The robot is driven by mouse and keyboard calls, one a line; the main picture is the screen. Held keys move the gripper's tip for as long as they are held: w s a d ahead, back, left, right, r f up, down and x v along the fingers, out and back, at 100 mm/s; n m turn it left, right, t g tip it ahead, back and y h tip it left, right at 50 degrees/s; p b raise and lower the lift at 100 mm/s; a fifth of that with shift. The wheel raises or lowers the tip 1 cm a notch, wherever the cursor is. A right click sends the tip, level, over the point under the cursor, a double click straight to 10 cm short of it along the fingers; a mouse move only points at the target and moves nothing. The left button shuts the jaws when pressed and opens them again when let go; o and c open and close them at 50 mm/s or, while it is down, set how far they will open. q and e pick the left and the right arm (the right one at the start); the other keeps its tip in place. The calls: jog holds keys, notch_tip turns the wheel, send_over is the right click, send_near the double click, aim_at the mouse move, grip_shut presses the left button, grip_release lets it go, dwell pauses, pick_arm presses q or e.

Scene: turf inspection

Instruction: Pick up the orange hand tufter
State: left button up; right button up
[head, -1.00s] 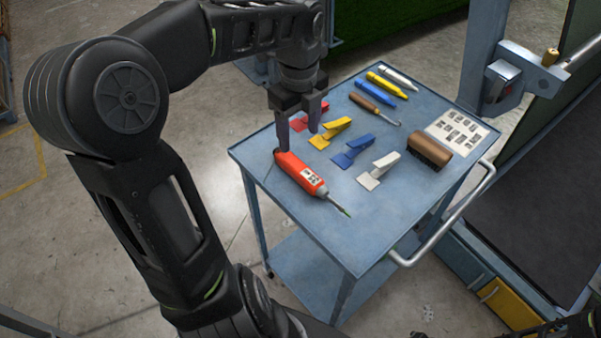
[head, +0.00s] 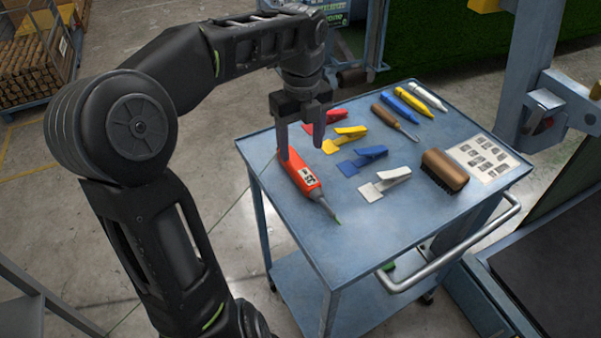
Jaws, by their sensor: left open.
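The orange hand tufter (head: 305,180) lies on the blue cart top (head: 375,235) near its left edge. It has a red-orange body with a pale label and a thin metal needle with a green tip pointing toward the front of the cart. My left gripper (head: 301,152) hangs fingers down over the tufter's rear end, jaws open with nothing between them that I can make out. One finger overlaps the rear of the body in the picture; the other is to its right. I cannot tell whether they touch it. My right gripper is not in view.
Right of the tufter are red, yellow (head: 345,138), blue (head: 362,160) and white (head: 385,182) clips. Behind lie a wooden-handled tool (head: 394,121) and yellow, blue and white markers. A brown brush (head: 444,171) and a printed sheet (head: 484,158) are at the right. The cart's front is clear.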

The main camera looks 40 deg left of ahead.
aim_at(300, 167)
pick_arm(q)
jog(key=shift+f, duration=1.25)
jog(key=shift+a+f, duration=0.15)
jog(key=shift+f, duration=2.45)
jog(key=shift+c, duration=0.4)
grip_shut()
